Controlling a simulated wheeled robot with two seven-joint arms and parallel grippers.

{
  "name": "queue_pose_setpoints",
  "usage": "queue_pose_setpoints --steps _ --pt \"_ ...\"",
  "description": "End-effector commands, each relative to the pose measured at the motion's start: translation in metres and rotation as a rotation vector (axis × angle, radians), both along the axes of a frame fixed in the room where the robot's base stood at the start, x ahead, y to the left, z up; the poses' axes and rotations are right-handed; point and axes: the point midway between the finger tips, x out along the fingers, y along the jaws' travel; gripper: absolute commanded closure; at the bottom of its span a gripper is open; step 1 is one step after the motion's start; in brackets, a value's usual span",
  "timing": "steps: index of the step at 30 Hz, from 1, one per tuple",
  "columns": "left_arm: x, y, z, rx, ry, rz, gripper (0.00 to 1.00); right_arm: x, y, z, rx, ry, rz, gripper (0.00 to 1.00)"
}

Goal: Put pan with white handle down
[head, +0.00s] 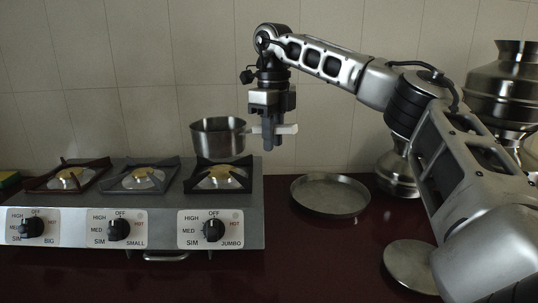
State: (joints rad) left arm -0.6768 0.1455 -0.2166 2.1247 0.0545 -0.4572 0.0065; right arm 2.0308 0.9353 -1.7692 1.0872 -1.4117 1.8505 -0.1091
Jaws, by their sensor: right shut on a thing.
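The metal pan (218,138) with the white handle (288,129) is upright above the right burner (219,178) of the stove. My right gripper (272,140) points down and is shut on the white handle. The pan's bottom appears close to the burner grate; I cannot tell whether it touches. The stove (130,205) stands at the left, with three burners and knobs labelled BIG, SMALL and JUMBO. My left gripper is not in view.
A shallow round metal pan (330,195) lies on the dark red counter (310,262) right of the stove. A round metal disc (410,265) lies nearer, beside my arm. Metal pots (503,85) stand at the right. A tiled wall (140,60) is behind.

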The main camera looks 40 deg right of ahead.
Motion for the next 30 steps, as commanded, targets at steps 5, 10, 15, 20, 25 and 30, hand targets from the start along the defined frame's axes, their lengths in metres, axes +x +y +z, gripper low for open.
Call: queue_pose_setpoints --steps 5,10,15,20,25,30 --pt "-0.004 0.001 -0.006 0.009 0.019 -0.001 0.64 0.012 -0.004 -0.011 0.004 -0.009 0.002 1.0" --pt "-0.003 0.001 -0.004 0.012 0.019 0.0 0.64 0.02 -0.008 -0.022 0.003 -0.007 0.002 1.0" --pt "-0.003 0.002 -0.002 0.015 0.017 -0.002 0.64 0.021 -0.009 -0.045 0.002 -0.008 0.003 1.0" --pt "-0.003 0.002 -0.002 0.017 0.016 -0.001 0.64 0.021 -0.008 -0.054 0.004 -0.011 0.003 1.0" --pt "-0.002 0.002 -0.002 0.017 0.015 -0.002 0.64 0.021 -0.008 -0.054 0.003 -0.012 0.002 1.0" --pt "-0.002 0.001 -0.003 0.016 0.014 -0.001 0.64 0.02 -0.009 -0.057 0.001 -0.002 0.002 0.55"
